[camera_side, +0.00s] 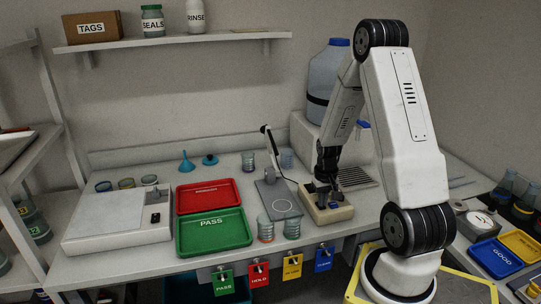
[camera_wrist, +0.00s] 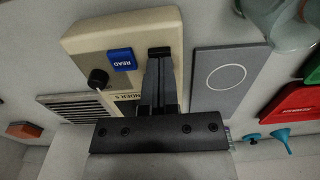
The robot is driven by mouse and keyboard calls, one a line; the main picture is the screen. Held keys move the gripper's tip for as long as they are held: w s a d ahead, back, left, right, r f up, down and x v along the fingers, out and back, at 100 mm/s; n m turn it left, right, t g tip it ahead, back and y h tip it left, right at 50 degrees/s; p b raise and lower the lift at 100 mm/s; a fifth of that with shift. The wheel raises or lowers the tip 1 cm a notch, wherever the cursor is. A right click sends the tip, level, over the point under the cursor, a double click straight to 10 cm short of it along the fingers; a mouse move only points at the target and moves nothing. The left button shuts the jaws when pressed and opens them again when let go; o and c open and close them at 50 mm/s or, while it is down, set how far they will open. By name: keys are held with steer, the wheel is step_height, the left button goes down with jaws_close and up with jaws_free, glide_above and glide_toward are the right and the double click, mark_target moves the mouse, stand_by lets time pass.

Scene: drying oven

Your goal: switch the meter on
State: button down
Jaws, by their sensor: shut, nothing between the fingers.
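The meter is a beige box (camera_side: 326,212) on the bench, right of a grey plate. In the wrist view the meter (camera_wrist: 90,40) carries a blue READ button (camera_wrist: 121,60) and a black knob (camera_wrist: 97,79); its lettering is partly covered by my fingers. My gripper (camera_side: 321,196) points down over the meter. In the wrist view my gripper (camera_wrist: 160,55) is shut and empty, with its fingertips over the meter's face, beside the READ button. I cannot tell whether they touch it. Whether the meter is on does not show, and part of its face is hidden behind my fingers.
The grey plate with a white circle (camera_wrist: 221,82) lies close beside the meter. Glass beakers (camera_side: 292,228) stand in front of it. Green (camera_side: 213,245) and red (camera_side: 232,195) trays and a white scale-like box (camera_side: 108,235) are on the left. A large jug (camera_side: 325,75) stands behind.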

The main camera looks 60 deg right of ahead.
steer(key=shift+f, duration=0.35)
steer(key=shift+r, duration=0.1)
stand_by(0.3)
steer(key=shift+r, duration=3.45)
steer(key=shift+w+a, duration=0.3)
steer(key=shift+a, duration=0.1)
steer(key=w+a+r+n+t, duration=0.1)
steer(key=a+n, duration=0.3)
steer(key=a, duration=0.9)
steer(key=w+a+r+n+t, duration=0.1)
steer(key=a+n, duration=0.4)
steer(key=a, duration=0.9)
steer(key=shift+w+r+t, duration=0.3)
steer(key=shift+w+r, duration=0.45)
